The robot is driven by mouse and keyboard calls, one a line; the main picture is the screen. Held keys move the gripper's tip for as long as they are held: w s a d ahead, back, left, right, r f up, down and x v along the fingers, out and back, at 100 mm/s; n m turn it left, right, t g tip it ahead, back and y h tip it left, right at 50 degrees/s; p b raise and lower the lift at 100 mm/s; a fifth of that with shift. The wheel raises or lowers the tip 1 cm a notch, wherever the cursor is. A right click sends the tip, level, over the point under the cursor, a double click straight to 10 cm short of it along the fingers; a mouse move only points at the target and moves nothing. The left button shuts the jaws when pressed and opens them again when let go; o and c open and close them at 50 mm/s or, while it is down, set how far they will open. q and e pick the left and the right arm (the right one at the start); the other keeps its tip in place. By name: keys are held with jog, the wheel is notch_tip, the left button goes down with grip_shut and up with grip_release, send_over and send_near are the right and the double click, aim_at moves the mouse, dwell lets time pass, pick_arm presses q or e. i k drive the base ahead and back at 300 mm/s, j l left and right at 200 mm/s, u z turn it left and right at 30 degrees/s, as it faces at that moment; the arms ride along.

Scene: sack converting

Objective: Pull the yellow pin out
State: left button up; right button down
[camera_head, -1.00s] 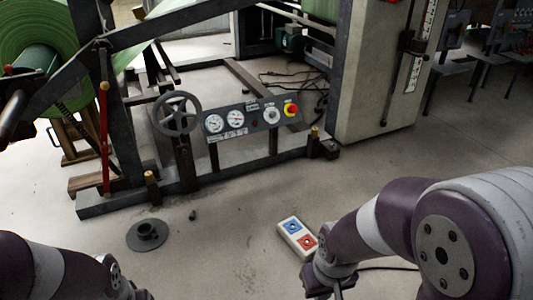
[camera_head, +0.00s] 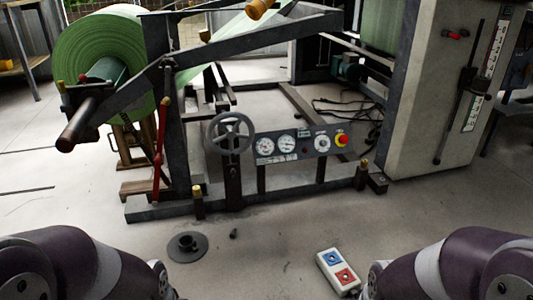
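I cannot tell for certain which part is the yellow pin. My two arms come in at the lower corners, and both grippers are outside the picture. No gripper touches any of these parts in view.
A green roll (camera_head: 110,52) hangs at the left with a protruding dark shaft. A handwheel (camera_head: 229,133) and gauge panel (camera_head: 303,144) stand mid-frame. A dark flanged disc (camera_head: 188,246) and a button box (camera_head: 338,271) lie on the floor. A grey column (camera_head: 430,100) stands right.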

aim_at(61, 82)
jog(key=j+u, duration=0.5)
jog(key=u, duration=0.15)
jog(key=i+j+u, duration=0.1)
jog(key=j+u, duration=0.25)
jog(key=l, duration=0.1)
